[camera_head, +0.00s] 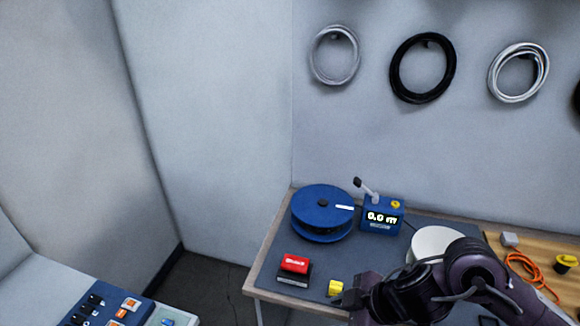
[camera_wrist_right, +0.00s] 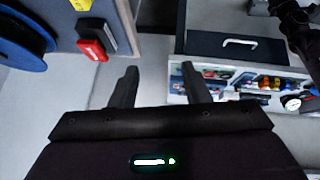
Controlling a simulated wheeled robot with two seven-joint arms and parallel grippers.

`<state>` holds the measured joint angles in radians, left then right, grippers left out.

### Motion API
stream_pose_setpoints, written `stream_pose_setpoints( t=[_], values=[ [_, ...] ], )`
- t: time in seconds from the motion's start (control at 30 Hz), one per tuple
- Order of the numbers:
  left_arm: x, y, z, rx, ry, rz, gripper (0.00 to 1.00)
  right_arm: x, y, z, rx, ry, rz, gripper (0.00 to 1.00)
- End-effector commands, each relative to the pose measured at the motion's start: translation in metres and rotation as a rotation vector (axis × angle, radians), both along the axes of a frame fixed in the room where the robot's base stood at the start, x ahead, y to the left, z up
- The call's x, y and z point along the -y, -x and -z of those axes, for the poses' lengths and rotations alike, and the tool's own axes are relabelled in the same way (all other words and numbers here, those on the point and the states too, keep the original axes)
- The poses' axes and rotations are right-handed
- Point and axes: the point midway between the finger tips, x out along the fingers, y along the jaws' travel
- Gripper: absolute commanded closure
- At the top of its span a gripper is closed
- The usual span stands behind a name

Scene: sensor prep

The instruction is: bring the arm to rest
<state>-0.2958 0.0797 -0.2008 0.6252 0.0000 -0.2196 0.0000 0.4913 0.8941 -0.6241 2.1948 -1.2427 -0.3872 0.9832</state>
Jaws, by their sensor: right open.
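My right arm comes in from the right in the head view, over the front of the workbench. Its gripper (camera_head: 345,298) is beside a small yellow block (camera_head: 336,288). In the right wrist view the two fingers of the gripper (camera_wrist_right: 160,84) stand wide apart with nothing between them. My left gripper is not seen in the head view. A dark jointed part at the upper right of the wrist view may be my own, but I cannot tell.
The workbench mat (camera_head: 268,278) holds a blue reel (camera_head: 320,200), a blue meter (camera_head: 381,218) reading 0.0 and a red-and-black block (camera_head: 295,264). An orange cable (camera_head: 522,266) lies at right. Coiled cables hang on the wall.

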Motion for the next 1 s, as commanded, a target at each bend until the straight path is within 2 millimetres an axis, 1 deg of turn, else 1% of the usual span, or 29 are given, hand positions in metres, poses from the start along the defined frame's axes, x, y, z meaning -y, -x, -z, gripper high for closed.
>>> stream_pose_setpoints(
  t=[0.03,0.2,0.3,0.37,0.43,0.47,0.5,0.57,0.6,0.63,0.7,0.77,0.8,0.87,1.0],
  values=[
    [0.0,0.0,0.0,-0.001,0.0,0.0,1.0,-0.013,0.0,-0.001,0.028,-0.031,0.003,0.57],
    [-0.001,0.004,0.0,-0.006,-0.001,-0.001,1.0,-0.047,-0.01,-0.015,0.15,-0.13,0.072,0.57],
    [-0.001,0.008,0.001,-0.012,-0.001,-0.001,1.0,-0.06,-0.018,-0.027,0.218,-0.186,0.174,0.57],
    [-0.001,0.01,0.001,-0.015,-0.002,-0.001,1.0,-0.06,-0.023,-0.033,0.246,-0.211,0.274,0.57],
    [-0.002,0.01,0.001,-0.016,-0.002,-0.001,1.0,-0.048,-0.029,-0.036,0.253,-0.215,0.426,0.57],
    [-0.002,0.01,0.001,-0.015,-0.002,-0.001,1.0,-0.038,-0.03,-0.034,0.243,-0.207,0.495,0.57],
    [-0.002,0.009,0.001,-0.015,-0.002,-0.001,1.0,-0.025,-0.029,-0.031,0.223,-0.19,0.582,0.57],
    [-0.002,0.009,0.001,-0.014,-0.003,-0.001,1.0,-0.004,-0.024,-0.022,0.177,-0.156,0.698,0.57],
    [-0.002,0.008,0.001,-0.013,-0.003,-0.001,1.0,0.01,-0.018,-0.015,0.14,-0.129,0.765,0.57],
    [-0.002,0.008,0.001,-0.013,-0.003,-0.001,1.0,0.019,-0.013,-0.009,0.11,-0.11,0.809,0.57],
    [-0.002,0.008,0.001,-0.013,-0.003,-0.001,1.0,0.039,0.001,0.004,0.036,-0.066,0.9,0.57],
    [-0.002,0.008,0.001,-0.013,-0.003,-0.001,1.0,0.054,0.015,0.015,-0.03,-0.03,0.968,0.57],
    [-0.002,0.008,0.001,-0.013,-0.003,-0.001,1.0,0.063,0.026,0.022,-0.075,-0.006,1.008,0.57],
    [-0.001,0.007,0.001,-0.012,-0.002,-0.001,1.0,0.075,0.041,0.032,-0.141,0.025,1.058,0.57],
    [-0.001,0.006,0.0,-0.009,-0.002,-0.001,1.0,0.096,0.079,0.05,-0.295,0.09,1.156,0.57]
  ],
)
